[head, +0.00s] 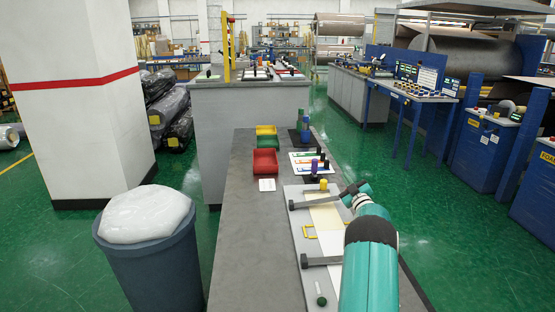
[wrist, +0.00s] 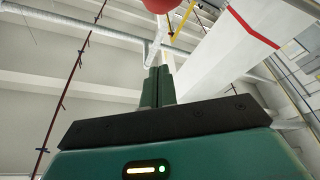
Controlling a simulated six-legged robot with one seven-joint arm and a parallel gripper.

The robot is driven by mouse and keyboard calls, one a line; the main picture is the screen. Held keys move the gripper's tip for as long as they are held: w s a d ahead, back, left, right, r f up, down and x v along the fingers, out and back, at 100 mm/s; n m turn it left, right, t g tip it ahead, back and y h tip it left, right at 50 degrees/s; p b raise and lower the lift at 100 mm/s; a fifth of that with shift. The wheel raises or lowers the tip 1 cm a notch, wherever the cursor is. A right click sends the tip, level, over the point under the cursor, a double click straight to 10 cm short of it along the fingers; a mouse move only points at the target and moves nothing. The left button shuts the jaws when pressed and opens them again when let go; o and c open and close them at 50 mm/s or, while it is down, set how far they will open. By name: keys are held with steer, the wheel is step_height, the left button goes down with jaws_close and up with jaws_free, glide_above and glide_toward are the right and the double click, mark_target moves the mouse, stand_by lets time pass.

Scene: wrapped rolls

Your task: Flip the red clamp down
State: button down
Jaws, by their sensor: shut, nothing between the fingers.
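In the wrist view, my gripper (wrist: 158,70) has its two green fingers pressed together, with nothing between them. A round red thing (wrist: 157,4) shows beyond the fingertips, cut off by the top edge; it may be part of the red clamp, but I cannot tell. In the head view, my teal arm reaches over the right side of a pale board (head: 312,270) on the bench. I make out no red clamp there; my arm hides part of the board.
Red (head: 265,162) and yellow (head: 266,130) bins stand farther back on the grey bench (head: 245,235), beside a white sheet with coloured outlines (head: 302,160). A covered blue bin (head: 155,265) stands left of the bench. The bench's left side is mostly clear.

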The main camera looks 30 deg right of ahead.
steer(key=shift+s+d+f, duration=0.1)
steer(key=shift+d+f, duration=0.1)
steer(key=shift+f, duration=0.2)
steer(key=s+a+r, duration=0.9)
steer(key=s+r, duration=0.1)
steer(key=r, duration=0.3)
steer(key=shift+s+a, duration=0.15)
steer(key=shift+s, duration=0.1)
stand_by(0.7)
